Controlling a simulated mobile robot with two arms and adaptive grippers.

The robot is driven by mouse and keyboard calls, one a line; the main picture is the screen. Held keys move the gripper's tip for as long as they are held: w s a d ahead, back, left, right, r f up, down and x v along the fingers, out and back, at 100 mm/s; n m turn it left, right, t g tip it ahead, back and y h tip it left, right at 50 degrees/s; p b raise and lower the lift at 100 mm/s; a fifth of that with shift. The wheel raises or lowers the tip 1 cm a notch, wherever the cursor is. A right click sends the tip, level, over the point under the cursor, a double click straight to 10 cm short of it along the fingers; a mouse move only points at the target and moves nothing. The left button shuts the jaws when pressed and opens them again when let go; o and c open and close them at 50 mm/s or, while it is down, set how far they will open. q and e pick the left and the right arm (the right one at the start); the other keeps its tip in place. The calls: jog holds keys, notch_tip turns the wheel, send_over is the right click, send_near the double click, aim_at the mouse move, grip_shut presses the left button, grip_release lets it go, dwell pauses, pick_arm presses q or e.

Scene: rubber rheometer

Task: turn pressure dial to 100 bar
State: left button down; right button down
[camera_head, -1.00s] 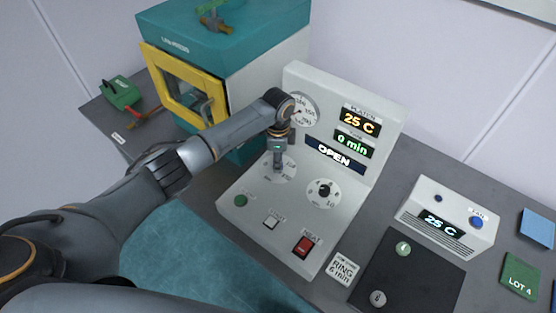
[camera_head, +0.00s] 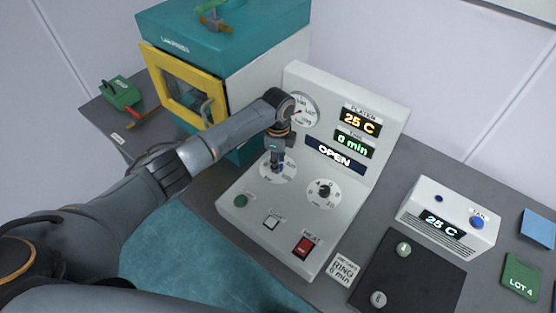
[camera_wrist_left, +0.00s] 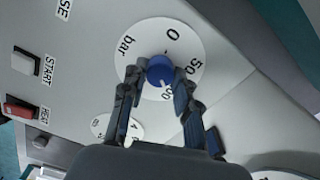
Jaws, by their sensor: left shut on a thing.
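The pressure dial is a blue knob (camera_wrist_left: 160,70) at the middle of a white round scale (camera_wrist_left: 185,40) marked "bar", 0, 50 and a partly hidden number. The scale also shows in the head view (camera_head: 264,172), on the control panel (camera_head: 255,215). My left gripper (camera_wrist_left: 158,80) is shut on the blue knob, one finger on each side. A pale mark on the knob points toward the partly hidden number. In the head view my left gripper (camera_head: 276,168) points down onto the dial and hides the knob. My right gripper is not in view.
A second dial (camera_head: 323,191) sits right of it. START (camera_head: 271,222) and red HEAT (camera_head: 303,246) switches are in front. A gauge (camera_head: 304,108) and displays (camera_head: 335,155) rise behind. The teal press (camera_head: 230,40) with its yellow door frame (camera_head: 150,75) stands behind left.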

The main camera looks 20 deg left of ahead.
pick_arm(q)
jog(key=c, duration=1)
grip_release()
notch_tip(320, 180, up, 12)
